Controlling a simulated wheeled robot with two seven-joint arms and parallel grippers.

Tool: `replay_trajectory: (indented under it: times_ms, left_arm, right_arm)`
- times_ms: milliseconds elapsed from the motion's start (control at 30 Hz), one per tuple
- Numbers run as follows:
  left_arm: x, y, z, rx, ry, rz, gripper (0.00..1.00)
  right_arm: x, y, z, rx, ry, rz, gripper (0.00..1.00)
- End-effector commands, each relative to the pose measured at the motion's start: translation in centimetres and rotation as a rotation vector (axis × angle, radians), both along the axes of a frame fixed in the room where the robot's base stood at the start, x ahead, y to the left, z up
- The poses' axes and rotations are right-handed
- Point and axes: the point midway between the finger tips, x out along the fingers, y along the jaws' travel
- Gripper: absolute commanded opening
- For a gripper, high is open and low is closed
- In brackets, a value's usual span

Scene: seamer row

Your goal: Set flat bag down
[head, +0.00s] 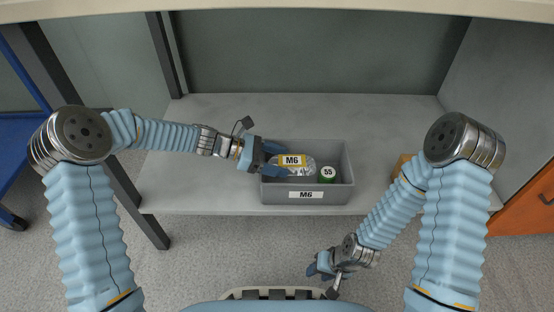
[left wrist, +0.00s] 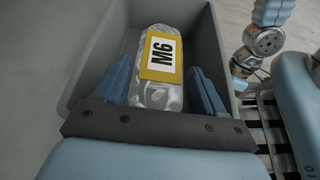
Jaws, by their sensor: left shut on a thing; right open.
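The flat bag (head: 288,168) is clear and silvery with a yellow-edged label reading M6. It is in the left part of a grey bin (head: 307,204), whose front label also reads M6. In the left wrist view the bag (left wrist: 152,97) lies between the two blue fingers of my left gripper (left wrist: 160,88), inside the bin walls (left wrist: 85,70). My left gripper (head: 268,155) is shut on the bag at the bin's left side. Whether the bag touches the bin floor I cannot tell. My right gripper (head: 325,270) is open and empty, low in front of the shelf.
A brown box (head: 402,165) is partly hidden behind my right arm. The shelf left of the bin is clear.

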Motion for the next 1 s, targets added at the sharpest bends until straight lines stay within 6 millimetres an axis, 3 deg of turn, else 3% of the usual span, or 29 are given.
replay_trajectory:
  times_ms: [167, 200, 367, 633, 767, 1000]
  left_arm:
    - [-0.1, 0.2, -1.1, 0.009, 0.009, 0.003, 0.35]
    - [-0.1, 0.2, -1.2, 0.011, 0.009, 0.003, 0.71]
    - [-0.2, 0.3, -1.5, 0.014, 0.012, 0.003, 0.95]
    - [-0.3, 0.4, -1.5, 0.015, 0.013, 0.002, 0.95]
    - [-0.2, 0.4, 0.0, 0.015, 0.011, 0.004, 0.95]
    - [-0.1, 5.5, 2.5, 0.01, 0.008, 0.008, 0.95]
  right_arm:
    - [0.0, 0.0, -0.2, 0.0, 0.0, 0.0, 0.43]
    - [0.0, 0.0, -0.2, 0.0, 0.0, 0.0, 0.43]
    - [0.0, 0.0, -0.3, 0.0, 0.0, 0.0, 0.43]
    - [0.0, 0.0, -0.3, 0.0, 0.0, 0.0, 0.43]
    - [0.0, 0.0, 0.3, 0.0, 0.001, 0.0, 0.43]
    - [-0.1, 0.0, 1.5, 0.001, 0.003, 0.002, 0.43]
